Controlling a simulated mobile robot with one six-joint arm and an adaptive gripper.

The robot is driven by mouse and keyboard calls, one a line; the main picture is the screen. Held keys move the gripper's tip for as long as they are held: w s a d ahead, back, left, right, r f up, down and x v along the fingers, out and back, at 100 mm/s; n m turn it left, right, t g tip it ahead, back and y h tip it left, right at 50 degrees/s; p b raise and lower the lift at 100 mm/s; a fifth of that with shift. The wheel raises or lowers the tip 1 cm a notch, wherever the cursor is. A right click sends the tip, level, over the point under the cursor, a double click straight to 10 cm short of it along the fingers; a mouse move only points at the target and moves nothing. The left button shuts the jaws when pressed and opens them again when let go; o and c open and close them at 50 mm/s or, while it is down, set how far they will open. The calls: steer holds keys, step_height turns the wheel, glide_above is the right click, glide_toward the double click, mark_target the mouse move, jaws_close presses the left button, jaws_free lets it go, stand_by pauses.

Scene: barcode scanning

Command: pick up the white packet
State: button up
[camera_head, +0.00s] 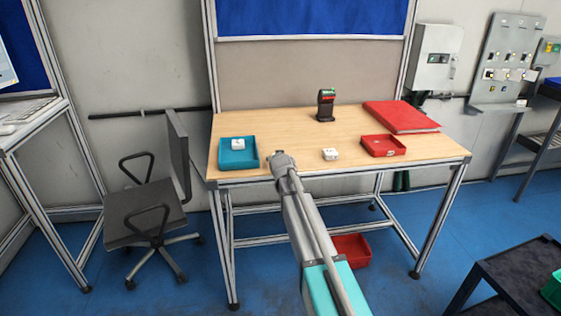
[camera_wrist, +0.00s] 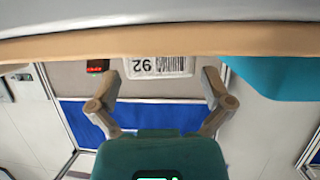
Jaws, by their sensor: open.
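In the wrist view, which looks upside down, a white packet (camera_wrist: 158,66) with the dark print "92" shows between the two spread fingers of my gripper (camera_wrist: 160,78). The fingers show a gap on each side of it. In the head view, the end of my arm with my gripper (camera_head: 283,160) is at the table's front edge, and its fingers cannot be made out. A white packet (camera_head: 330,154) lies on the table to its right. Another white packet (camera_head: 238,144) lies in the teal tray (camera_head: 225,163). I cannot tell which packet the wrist view shows.
A red tray (camera_head: 397,151) with a small item stands right on the wooden table (camera_head: 290,125). A scanner (camera_head: 326,105) stands at the back, beside a red folder (camera_head: 400,117). A black chair (camera_head: 150,208) is left of the table. The table's back left is clear.

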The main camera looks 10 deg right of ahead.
steer(key=shift+b+x, duration=0.4)
steer(key=shift+x, duration=1)
steer(key=c, duration=1.1)
steer(key=shift+r, duration=0.15)
step_height(320, 180, up, 3)
steer(key=p, duration=0.3)
steer(key=shift+f, duration=0.2)
steer(key=s+r+p, duration=0.3)
steer(key=s, duration=0.1)
steer(key=s+d+r+p, duration=0.1)
steer(key=s+r+p, duration=0.2)
steer(key=s, duration=0.2)
steer(key=s+d+r+p, duration=0.1)
steer(key=s+r+p, duration=0.3)
steer(key=s, duration=0.1)
steer(key=shift+d+r, duration=0.1)
steer(key=shift+d, duration=0.05)
steer(key=shift+w, duration=0.2)
